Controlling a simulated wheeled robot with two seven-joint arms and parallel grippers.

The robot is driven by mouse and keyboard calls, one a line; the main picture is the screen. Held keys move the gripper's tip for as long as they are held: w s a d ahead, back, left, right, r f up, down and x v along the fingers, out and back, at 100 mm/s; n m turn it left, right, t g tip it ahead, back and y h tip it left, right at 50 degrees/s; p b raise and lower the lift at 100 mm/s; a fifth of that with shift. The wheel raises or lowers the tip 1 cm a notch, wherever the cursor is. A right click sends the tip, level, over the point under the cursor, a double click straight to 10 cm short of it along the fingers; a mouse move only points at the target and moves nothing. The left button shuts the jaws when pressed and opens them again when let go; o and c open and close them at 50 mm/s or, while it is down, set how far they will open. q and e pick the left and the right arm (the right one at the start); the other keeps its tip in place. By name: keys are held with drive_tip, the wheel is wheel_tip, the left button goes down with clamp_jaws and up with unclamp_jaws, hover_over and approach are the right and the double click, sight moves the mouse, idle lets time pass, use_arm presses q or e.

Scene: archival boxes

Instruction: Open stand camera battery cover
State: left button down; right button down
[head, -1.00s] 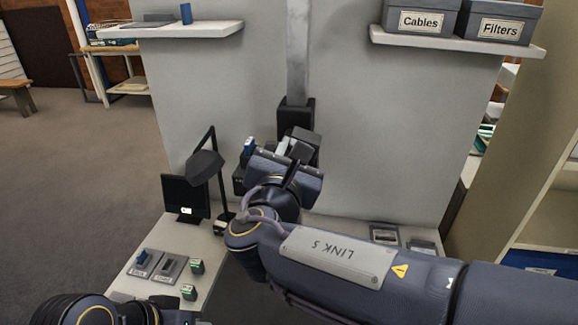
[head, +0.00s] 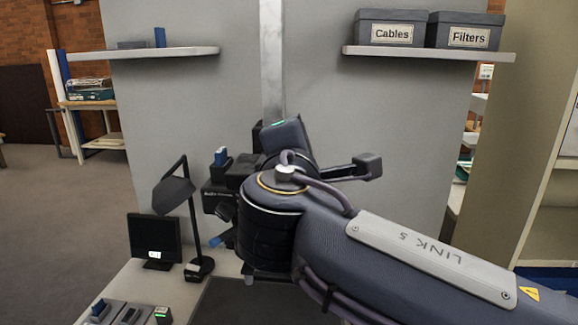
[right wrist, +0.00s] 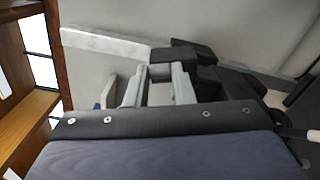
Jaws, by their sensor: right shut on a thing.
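The stand camera (head: 217,197) is a black body on the pale upright column (head: 272,60), left of my right wrist in the head view. A blue piece (head: 220,156) stands on top of it, and another blue piece (head: 221,240) shows below it. My right arm covers the camera's right side, and the battery cover cannot be made out. In the right wrist view my right gripper (right wrist: 160,73) has its light grey fingers closed on a black part (right wrist: 182,50) at the camera. In the head view its fingers are hidden behind my wrist. My left gripper is out of view.
A desk lamp (head: 175,195) and a small black monitor (head: 154,240) stand left of the camera on the pale table (head: 112,286). A grey wall closes the back.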

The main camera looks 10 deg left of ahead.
drive_tip(key=shift+d+f+m+b, duration=0.25)
drive_tip(key=shift+d+m+b, duration=0.2)
drive_tip(key=shift+m+b, duration=0.65)
drive_tip(key=shift+d+f+m+b, duration=0.2)
drive_tip(key=shift+d+m+b, duration=0.25)
drive_tip(key=shift+m+b, duration=0.65)
drive_tip(key=shift+d+f+m+b, duration=0.25)
drive_tip(key=shift+d+m+b, duration=0.2)
drive_tip(key=shift+m+b, duration=0.6)
drive_tip(key=c, duration=1.2)
unclamp_jaws()
drive_tip(key=shift+c, duration=0.2)
drive_tip(key=s, duration=0.7)
drive_tip(key=shift+s, duration=0.4)
